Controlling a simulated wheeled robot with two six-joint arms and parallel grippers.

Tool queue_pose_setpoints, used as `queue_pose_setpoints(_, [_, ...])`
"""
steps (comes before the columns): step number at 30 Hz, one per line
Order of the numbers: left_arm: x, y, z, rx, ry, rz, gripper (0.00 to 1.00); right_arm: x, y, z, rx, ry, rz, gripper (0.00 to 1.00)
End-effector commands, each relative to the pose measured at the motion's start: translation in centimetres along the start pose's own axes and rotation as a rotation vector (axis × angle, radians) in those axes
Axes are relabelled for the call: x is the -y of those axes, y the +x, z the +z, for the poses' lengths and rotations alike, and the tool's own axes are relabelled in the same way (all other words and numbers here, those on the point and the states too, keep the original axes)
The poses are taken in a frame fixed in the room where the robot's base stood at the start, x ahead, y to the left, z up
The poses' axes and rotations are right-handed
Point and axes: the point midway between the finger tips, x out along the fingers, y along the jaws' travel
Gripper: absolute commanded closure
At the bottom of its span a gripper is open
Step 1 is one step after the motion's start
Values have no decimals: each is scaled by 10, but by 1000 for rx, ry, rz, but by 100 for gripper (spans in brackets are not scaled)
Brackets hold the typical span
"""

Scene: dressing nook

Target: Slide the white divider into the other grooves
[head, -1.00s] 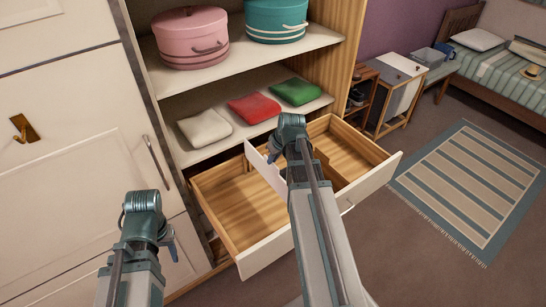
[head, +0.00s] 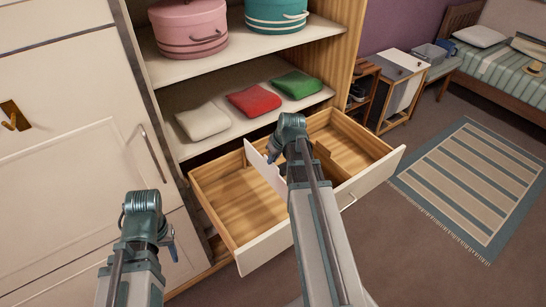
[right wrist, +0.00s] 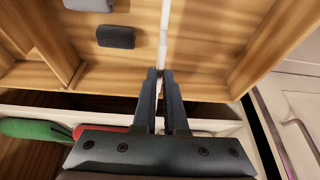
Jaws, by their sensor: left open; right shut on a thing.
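The white divider (head: 262,173) stands on edge in the open wooden drawer (head: 222,183), running front to back. Its far top corner shows above the drawer's back rim. My right gripper (head: 272,156) is shut on it; in the right wrist view the divider (right wrist: 164,38) runs away from between the fingertips (right wrist: 160,76). My arm hides its near end in the head view. I cannot tell whether its lower edge sits in grooves. My left gripper (head: 172,249) is open and empty, left of the drawer and apart from it.
A fixed wooden partition (head: 322,158) stands right of the divider. Grey bundles (right wrist: 117,37) lie between them. The compartment left of the divider looks bare. A shelf with white, red (head: 254,101) and green (head: 297,84) folded cloths is above the drawer's back.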

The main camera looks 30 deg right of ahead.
Motion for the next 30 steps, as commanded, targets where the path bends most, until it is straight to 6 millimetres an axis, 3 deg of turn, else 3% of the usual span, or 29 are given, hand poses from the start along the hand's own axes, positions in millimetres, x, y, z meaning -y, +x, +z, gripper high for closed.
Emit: queue_pose_setpoints(30, [-4, 41, -2, 0, 0, 0, 50, 0, 38, 16, 0, 0, 0, 100])
